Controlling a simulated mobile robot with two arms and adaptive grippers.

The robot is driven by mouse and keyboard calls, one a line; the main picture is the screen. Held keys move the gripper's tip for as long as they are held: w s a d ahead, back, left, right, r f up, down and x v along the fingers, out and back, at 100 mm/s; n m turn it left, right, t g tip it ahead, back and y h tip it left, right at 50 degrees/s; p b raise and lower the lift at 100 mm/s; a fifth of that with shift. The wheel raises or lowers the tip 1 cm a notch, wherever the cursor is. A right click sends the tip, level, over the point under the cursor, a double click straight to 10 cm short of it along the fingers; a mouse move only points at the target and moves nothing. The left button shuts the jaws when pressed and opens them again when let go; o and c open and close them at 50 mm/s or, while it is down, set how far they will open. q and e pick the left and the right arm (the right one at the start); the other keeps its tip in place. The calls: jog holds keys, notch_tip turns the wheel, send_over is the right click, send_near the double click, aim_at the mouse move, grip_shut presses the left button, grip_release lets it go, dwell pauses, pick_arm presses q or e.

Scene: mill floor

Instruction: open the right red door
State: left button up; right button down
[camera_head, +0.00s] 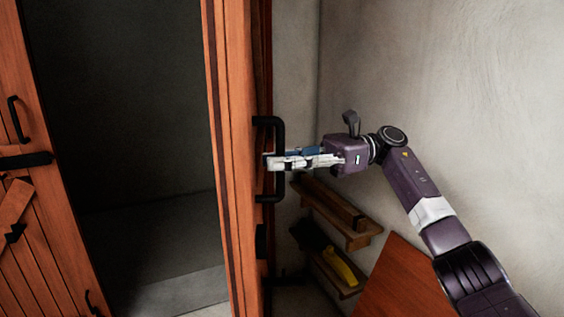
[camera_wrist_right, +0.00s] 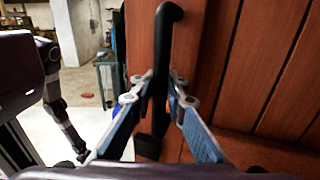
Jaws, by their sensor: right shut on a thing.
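The right red door (camera_head: 236,130) is swung out and shows nearly edge-on in the head view, right of the dark doorway. Its black bar handle (camera_head: 280,132) is on the face turned to the right. My right gripper (camera_head: 270,161) is shut on the handle near its middle. In the right wrist view the fingers (camera_wrist_right: 155,82) sit on both sides of the upright handle (camera_wrist_right: 164,40), in front of the red planks (camera_wrist_right: 245,50). My left gripper cannot be made out in either view.
The left red door (camera_head: 45,225) stands at the left. The dark doorway (camera_head: 125,120) between the doors is open. Wooden shelves (camera_head: 362,238) with a yellow thing (camera_head: 340,266) are on the wall behind the right door. A red-brown panel (camera_head: 395,280) is below my right arm.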

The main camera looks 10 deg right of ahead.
jog(key=shift+a, duration=0.1)
jog(key=c, duration=2)
grip_release()
jog(key=shift+w, duration=0.15)
jog(key=shift+o, duration=0.2)
jog(key=shift+d, duration=0.35)
jog(key=d, duration=0.6)
jog(key=shift+w+d, duration=0.35)
jog(key=shift+d, duration=0.05)
